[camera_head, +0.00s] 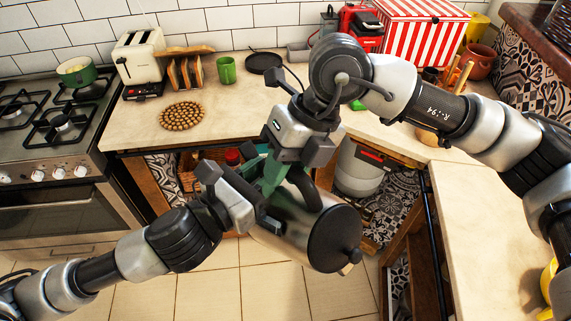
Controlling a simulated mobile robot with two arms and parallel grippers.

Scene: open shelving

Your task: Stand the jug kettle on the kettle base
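The jug kettle (290,240) has a shiny metal body and a dark round lid with a knob. It is tilted over on its side in mid-air, above the floor in front of the counter. My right gripper (285,163) comes down from above to its handle side and looks shut on it at a green part. My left gripper (238,192) is close beside the kettle, at its left end. Its fingertips are partly hidden, so I cannot tell whether it grips. I cannot make out the kettle base for certain.
The counter holds a toaster (139,58), a toast rack (186,72), a green mug (227,70), a round beaded mat (182,115) and a dark pan (264,62). A striped box (420,25) stands behind my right arm. The stove (50,125) is left. Bare counter (250,108) lies right of the mat.

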